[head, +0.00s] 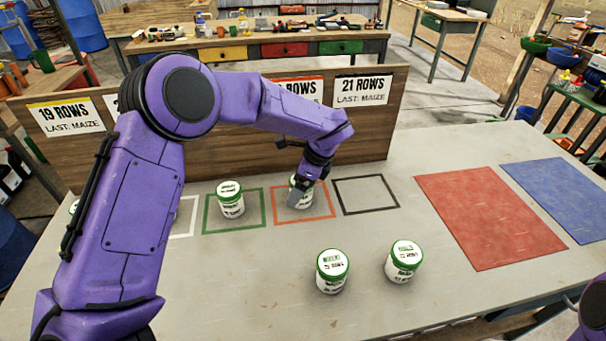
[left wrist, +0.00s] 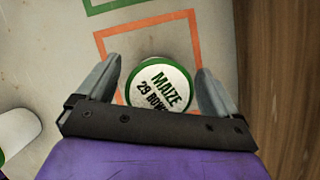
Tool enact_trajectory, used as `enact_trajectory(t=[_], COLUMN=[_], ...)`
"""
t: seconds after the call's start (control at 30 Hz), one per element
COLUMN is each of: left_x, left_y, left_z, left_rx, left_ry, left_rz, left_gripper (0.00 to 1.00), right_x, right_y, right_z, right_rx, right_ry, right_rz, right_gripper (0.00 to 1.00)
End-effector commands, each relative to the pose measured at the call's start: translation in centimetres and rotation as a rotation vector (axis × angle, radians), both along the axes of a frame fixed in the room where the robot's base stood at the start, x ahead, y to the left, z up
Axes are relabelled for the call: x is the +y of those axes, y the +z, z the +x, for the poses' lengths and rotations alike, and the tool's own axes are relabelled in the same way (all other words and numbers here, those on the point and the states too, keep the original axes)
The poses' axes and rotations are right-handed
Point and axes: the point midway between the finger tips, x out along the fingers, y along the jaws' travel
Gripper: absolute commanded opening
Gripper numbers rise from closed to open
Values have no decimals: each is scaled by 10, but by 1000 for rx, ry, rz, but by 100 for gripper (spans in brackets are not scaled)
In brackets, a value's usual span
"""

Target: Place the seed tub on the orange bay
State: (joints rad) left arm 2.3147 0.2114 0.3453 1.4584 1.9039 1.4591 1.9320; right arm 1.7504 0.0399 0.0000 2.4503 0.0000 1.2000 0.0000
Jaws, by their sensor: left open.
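A white seed tub (head: 306,204) with a green lid rim stands upright inside the orange bay outline (head: 333,205). In the left wrist view its lid (left wrist: 160,88) reads "MAIZE" and "29 ROW", the rest being cut off by the gripper. In the head view the gripper (head: 303,190) partly covers the tub. Two more tubs, one nearer the middle (head: 332,271) and one to its right (head: 404,262), stand on the bare front of the table.
Another tub (head: 230,199) stands in the green bay (head: 205,219). The black bay (head: 366,212) is empty. A board with row signs (head: 361,91) rises behind the bays; my arm hides some signs. Red (head: 490,215) and blue (head: 562,195) mats lie clear at right.

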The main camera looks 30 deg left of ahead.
Motion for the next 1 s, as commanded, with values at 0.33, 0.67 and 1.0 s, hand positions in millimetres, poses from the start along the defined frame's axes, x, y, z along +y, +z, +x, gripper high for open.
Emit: enact_trajectory(t=[0.33, 0.67, 1.0], left_x=[-32, -44, -44], left_y=[78, 110, 110], left_z=[9, 12, 12], left_rx=[-7, -2, -2], left_ry=[0, 0, 0], left_rz=[0, 0, 0], left_gripper=[93, 93, 93], right_x=[0, 0, 0], right_y=[-13, -15, -14], right_z=[0, 0, 0], right_rx=[0, 0, 0], right_ry=[0, 0, 0], right_rz=[0, 0, 0], right_gripper=[43, 43, 43])
